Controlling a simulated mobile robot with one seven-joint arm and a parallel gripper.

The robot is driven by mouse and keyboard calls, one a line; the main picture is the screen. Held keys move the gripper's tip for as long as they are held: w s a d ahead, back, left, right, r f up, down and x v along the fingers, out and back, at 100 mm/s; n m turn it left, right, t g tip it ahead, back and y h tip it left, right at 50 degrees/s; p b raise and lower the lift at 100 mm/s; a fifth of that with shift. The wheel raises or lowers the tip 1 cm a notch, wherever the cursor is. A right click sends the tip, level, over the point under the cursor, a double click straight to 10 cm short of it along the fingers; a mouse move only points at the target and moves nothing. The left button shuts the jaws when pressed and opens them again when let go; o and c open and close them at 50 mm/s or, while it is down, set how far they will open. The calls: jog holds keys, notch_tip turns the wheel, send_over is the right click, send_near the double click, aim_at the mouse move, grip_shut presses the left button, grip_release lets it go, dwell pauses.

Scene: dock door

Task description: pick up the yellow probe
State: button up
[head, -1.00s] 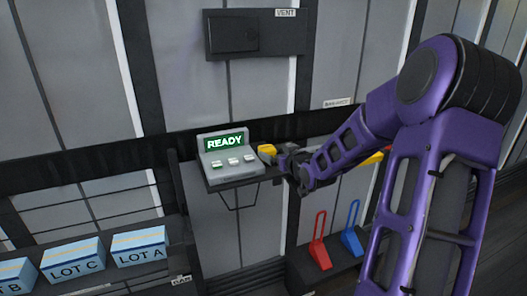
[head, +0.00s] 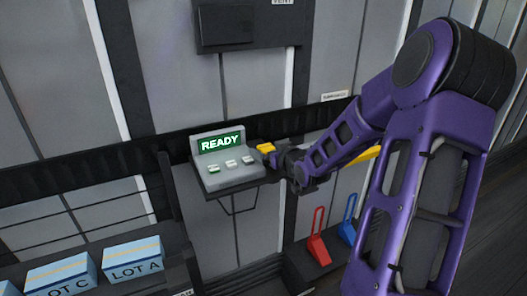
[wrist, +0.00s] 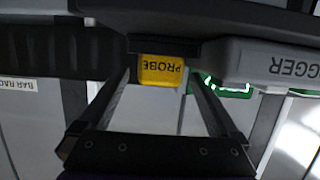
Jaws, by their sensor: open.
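The yellow probe (head: 266,147) sits at the right side of the grey logger (head: 222,172), whose green screen reads READY. In the wrist view the probe (wrist: 160,71) shows as a yellow block with an upside-down PROBE label, seen between my two fingers and just beyond them. My gripper (head: 278,157) is right beside the probe in the head view, its tips small and dark. In the wrist view the gripper (wrist: 160,88) has its fingers apart, one on each side of the probe. I cannot tell whether either finger touches it.
The logger's body (wrist: 270,62) is close on the right in the wrist view. A red handled tool (head: 318,240) and a blue one (head: 348,222) stand on a low shelf below my arm. Blue LOT boxes (head: 133,262) sit at lower left. A dark box (head: 226,22) hangs on the wall above.

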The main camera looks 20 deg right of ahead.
grip_shut()
dwell(0.4)
